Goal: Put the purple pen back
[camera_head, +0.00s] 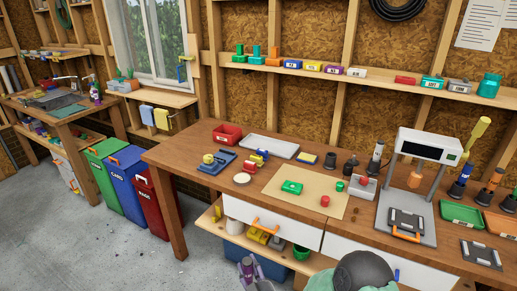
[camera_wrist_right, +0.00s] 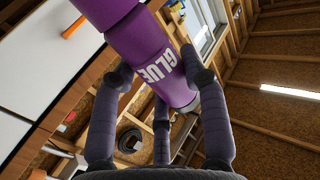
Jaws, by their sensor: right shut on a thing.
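The purple pen (camera_wrist_right: 150,55) is a thick purple cylinder with white letters GLUE; it fills the upper middle of the right wrist view and lies slantwise. My right gripper (camera_wrist_right: 152,78) has its dark fingers closed around it. In the head view my right gripper (camera_head: 252,272) is low at the bottom edge, in front of the bench drawers; the pen can hardly be told from the fingers there. Dark round holders (camera_head: 330,160) stand on the bench near the back; I cannot tell which belongs to the pen. My left gripper is not in view.
An orange-handled drawer (camera_head: 285,228) and lower shelf (camera_head: 215,222) are close to my gripper.

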